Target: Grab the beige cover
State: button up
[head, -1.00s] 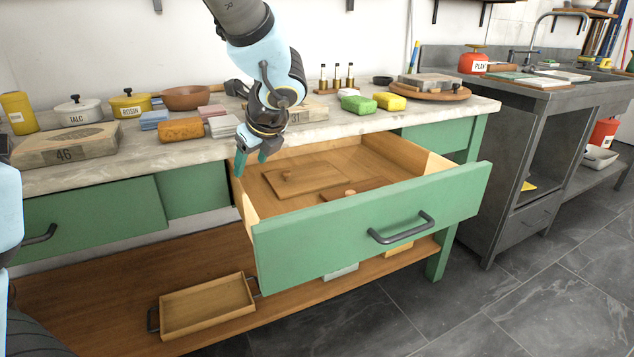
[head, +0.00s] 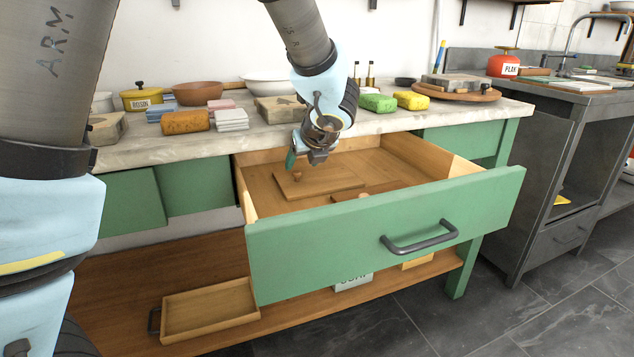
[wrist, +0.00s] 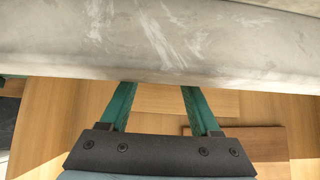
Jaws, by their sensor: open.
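The beige cover (head: 335,181), a flat light-wood lid with a small round knob, lies in the open green drawer (head: 390,238). A darker brown cover (head: 372,192), also with a knob, lies nearer the drawer front. My gripper (head: 296,163) is open and empty, pointing down just above the beige cover's left part, near its knob. In the wrist view my teal fingers (wrist: 157,88) are spread. Part of the beige cover (wrist: 180,101) shows between and beyond them, and the brown cover (wrist: 262,143) is at lower right. The beige cover's knob is not visible there.
The stone worktop (head: 150,150) overhangs the back of the drawer, and its edge is close to my fingertips in the wrist view. It holds sponges, bowls and blocks. A wooden tray (head: 210,308) sits on the lower shelf. The drawer's right part is clear.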

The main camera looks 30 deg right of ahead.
aim_at(297, 172)
jog(key=b+x, duration=0.1)
jog(key=x, duration=0.3)
jog(key=shift+s+a+f, duration=0.15)
jog(key=shift+a, duration=0.1)
jog(key=shift+w+d+f, duration=0.1)
jog(key=shift+w+f, duration=0.15)
jog(key=shift+w, duration=0.1)
jog(key=shift+c, duration=0.2)
grip_shut()
